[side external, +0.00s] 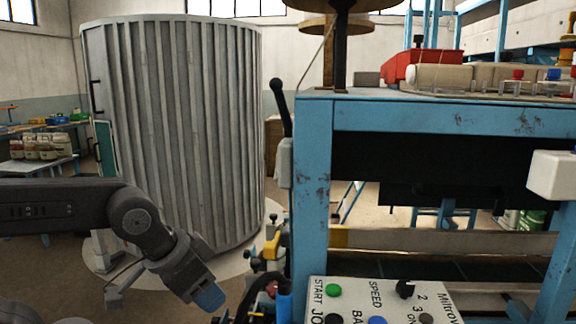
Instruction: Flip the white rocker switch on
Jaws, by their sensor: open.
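My dark grey arm reaches in from the left. My gripper (208,296) is at its end, with a blue tip pointing down and right. It is open, seen from the side, and nothing shows in it. It appears left of the white control panel (380,294), in front of the grey slatted cabinet. The panel carries a green START button (333,290), a black knob (404,288) and a blue button (377,321), and the bottom picture edge cuts it off. I cannot make out a white rocker switch on the visible part.
A blue machine frame (311,200) stands right of my gripper. A black-handled lever (281,105) rises at its left side. A white box (553,175) is at the right. Cluttered dark and yellow parts (272,245) lie between my gripper and the frame. The slatted cabinet (180,110) stands behind.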

